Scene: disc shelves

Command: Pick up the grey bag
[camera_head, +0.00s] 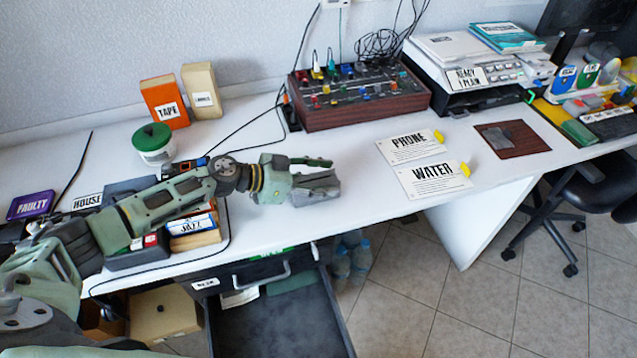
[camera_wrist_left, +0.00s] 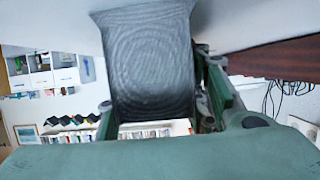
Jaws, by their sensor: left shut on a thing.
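The grey bag (camera_wrist_left: 150,65), a block of ribbed grey cloth, fills the space between the fingers of my left gripper (camera_wrist_left: 155,105) in the left wrist view. In the head view my left gripper (camera_head: 318,176) is over the white desk, left of the middle, and is shut on the bag. The grey bag (camera_head: 318,190) shows there only in part at the fingertips. I cannot tell whether it touches the desk. My right gripper is not in view.
The white desk (camera_head: 300,230) has free room right of the gripper. PHONE (camera_head: 408,147) and WATER (camera_head: 432,178) cards lie to the right. A control box (camera_head: 360,96) with cables stands behind. An open drawer (camera_head: 280,325) juts out below the front edge.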

